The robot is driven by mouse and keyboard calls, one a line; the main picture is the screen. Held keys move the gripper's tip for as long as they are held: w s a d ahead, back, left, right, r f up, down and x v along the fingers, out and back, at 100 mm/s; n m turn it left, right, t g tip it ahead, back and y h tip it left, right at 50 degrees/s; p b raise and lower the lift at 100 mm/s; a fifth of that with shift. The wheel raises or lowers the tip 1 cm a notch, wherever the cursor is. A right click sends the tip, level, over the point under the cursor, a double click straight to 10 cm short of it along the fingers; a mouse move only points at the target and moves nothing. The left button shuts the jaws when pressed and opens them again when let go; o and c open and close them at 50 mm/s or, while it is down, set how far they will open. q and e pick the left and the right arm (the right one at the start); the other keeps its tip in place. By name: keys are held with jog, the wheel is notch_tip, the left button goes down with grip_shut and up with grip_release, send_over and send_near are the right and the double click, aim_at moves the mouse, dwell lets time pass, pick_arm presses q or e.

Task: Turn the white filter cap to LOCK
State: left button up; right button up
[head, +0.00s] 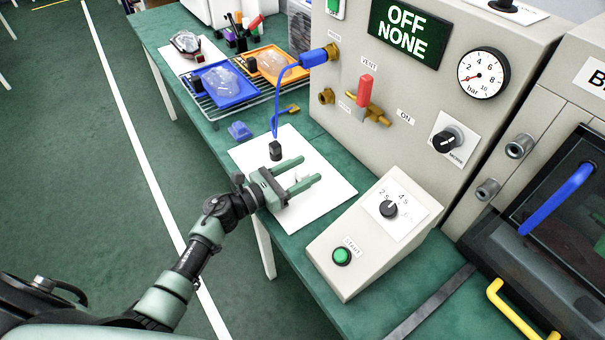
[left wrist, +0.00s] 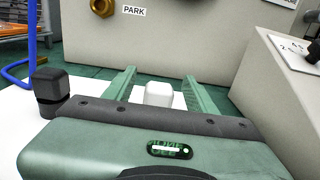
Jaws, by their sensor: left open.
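My left gripper (head: 301,174) is open, low over the white sheet (head: 330,190) on the green bench. A small white cap-like piece, which looks like the filter cap (left wrist: 158,93), shows between its two fingers in the left wrist view, with a gap on each side. In the head view the piece is mostly hidden and blends with the white sheet. I cannot read any LOCK mark. My left fingers (left wrist: 158,88) point toward the grey panel. My right gripper is not in view.
A black knob-like piece (head: 276,151) stands beside the gripper, with a blue hose (head: 276,105) behind it. A sloped grey START box (head: 370,235) stands to the right. The big grey panel (head: 400,80) with gauge and valves rises behind. Trays (head: 225,88) lie at the back left.

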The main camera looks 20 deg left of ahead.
aim_at(302, 171)
pick_arm(q)
grip_shut()
notch_tip(302, 171, up, 10)
jog(key=shift+p, duration=0.6)
